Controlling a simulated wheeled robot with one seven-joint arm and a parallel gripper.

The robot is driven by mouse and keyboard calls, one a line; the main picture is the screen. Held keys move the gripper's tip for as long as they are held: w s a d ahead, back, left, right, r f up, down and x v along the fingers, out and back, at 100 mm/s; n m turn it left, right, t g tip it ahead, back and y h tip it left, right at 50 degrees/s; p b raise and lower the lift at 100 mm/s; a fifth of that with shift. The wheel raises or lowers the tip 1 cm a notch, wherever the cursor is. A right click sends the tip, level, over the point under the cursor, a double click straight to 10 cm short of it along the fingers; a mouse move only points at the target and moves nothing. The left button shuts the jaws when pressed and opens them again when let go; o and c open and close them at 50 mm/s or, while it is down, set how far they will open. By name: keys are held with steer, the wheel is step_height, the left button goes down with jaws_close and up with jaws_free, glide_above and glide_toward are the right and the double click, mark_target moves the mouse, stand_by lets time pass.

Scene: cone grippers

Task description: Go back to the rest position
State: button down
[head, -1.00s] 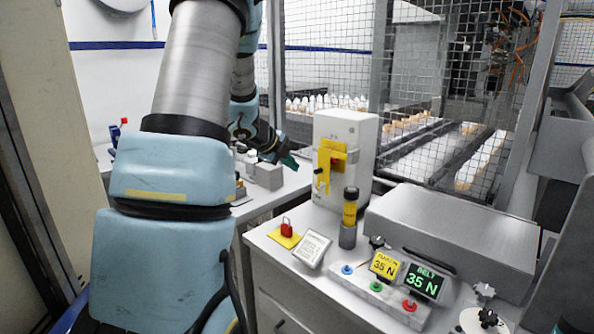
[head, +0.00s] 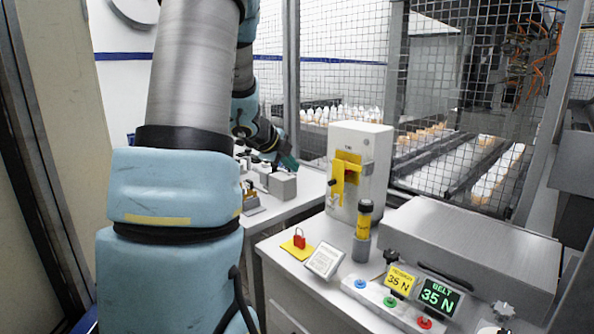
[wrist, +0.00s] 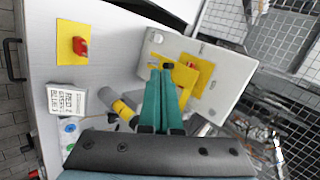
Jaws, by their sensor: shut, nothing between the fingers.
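My gripper (wrist: 166,73) is shut and empty, its two green fingers together in the wrist view. In the head view my gripper (head: 290,163) is small, at the end of my blue and grey arm. It hangs in the air to the left of the white box (head: 371,147) with the yellow bracket (head: 347,171). In the wrist view the fingertips overlap the bracket in the picture; I cannot tell the distance.
On the cabinet top are a red padlock on a yellow plate (head: 297,249), a small sign (head: 324,260), a yellow cylinder in a holder (head: 363,220), a button panel (head: 390,300) and a grey metal cover (head: 470,245). A wire fence (head: 340,60) stands behind.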

steer(key=s+a+f+n+g+y, duration=0.1)
steer(key=s+a+f+n+y, duration=0.15)
steer(key=s+a+n, duration=0.4)
steer(key=s+a+f+n+y, duration=0.1)
steer(key=s+f+n+y, duration=0.15)
steer(key=n, duration=0.65)
steer(key=s+d+f+n+g, duration=0.1)
steer(key=s+f+n+g, duration=0.1)
steer(key=s, duration=0.6)
steer(key=s+d+f+n+g, duration=0.1)
steer(key=s+n+g, duration=0.2)
steer(key=s+n, duration=0.2)
steer(key=s, duration=0.3)
steer(key=shift+s+d+f, duration=0.15)
steer(key=shift+d+f, duration=0.15)
steer(key=shift+f, duration=0.05)
